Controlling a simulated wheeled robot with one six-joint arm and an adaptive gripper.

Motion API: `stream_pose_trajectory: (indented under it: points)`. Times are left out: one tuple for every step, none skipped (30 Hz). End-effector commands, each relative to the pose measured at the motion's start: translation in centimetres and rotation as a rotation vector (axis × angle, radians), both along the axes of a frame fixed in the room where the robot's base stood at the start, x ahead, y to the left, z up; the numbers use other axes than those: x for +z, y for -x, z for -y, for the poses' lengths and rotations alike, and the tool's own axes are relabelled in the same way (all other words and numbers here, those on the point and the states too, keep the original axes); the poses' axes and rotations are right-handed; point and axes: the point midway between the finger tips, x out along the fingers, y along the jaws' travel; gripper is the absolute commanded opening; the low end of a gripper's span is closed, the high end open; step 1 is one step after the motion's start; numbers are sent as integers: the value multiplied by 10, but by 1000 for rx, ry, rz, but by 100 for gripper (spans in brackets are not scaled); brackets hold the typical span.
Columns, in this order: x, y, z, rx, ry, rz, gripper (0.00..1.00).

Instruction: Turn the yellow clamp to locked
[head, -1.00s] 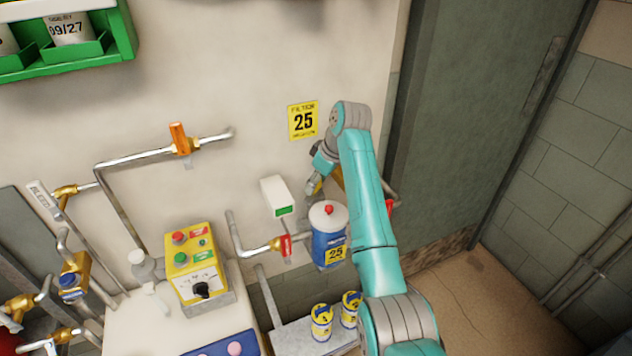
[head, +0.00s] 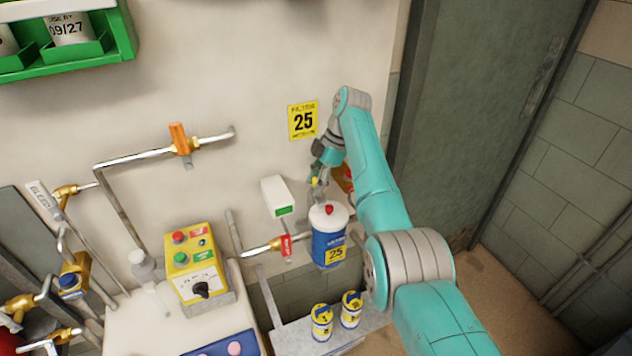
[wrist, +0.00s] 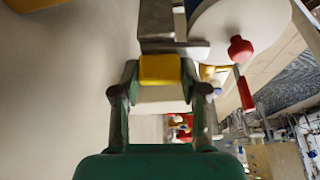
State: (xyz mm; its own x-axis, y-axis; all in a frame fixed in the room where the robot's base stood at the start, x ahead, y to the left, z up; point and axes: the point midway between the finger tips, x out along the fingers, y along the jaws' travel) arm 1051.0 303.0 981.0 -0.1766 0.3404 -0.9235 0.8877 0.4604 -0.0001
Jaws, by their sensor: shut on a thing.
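The yellow clamp (wrist: 160,68) shows between my fingertips in the wrist view, beside a grey metal bracket. In the head view only a small yellow part (head: 314,181) shows at the fingertips, above the filter canister. My gripper (wrist: 160,85) is shut on the clamp; it also shows in the head view (head: 317,184). The blue and white filter canister (head: 328,245) with a red knob on its lid hangs upright just below my gripper. My wrist and the fingers hide most of the clamp, and I cannot read a locked mark.
A white box with a green display (head: 277,196) is on the wall left of my gripper. A red-handled valve (head: 286,247) sits left of the canister. Small yellow-and-blue cans (head: 321,322) stand on a shelf below.

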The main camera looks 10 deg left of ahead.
Motion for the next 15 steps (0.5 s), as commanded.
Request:
stream_pose_trajectory:
  points:
    - [0,0,1,21,2,-2,9]
    - [0,0,1,34,2,-2,9]
    - [-1,0,1,50,2,-4,9]
    - [0,0,1,61,2,-2,9]
    - [0,0,1,72,2,-2,9]
    - [0,0,1,84,2,-2,9]
    - [-1,0,1,92,2,-2,9]
    - [-1,0,1,99,2,-1,9]
    - [-1,0,1,106,2,-3,9]
    - [-1,0,1,111,2,-2,9]
    - [-1,0,1,116,2,-1,9]
    - [-1,0,1,122,2,-1,9]
    - [-1,0,1,124,2,-1,9]
    - [-1,0,1,126,3,-1,9]
    - [-1,0,1,129,3,-1,9]
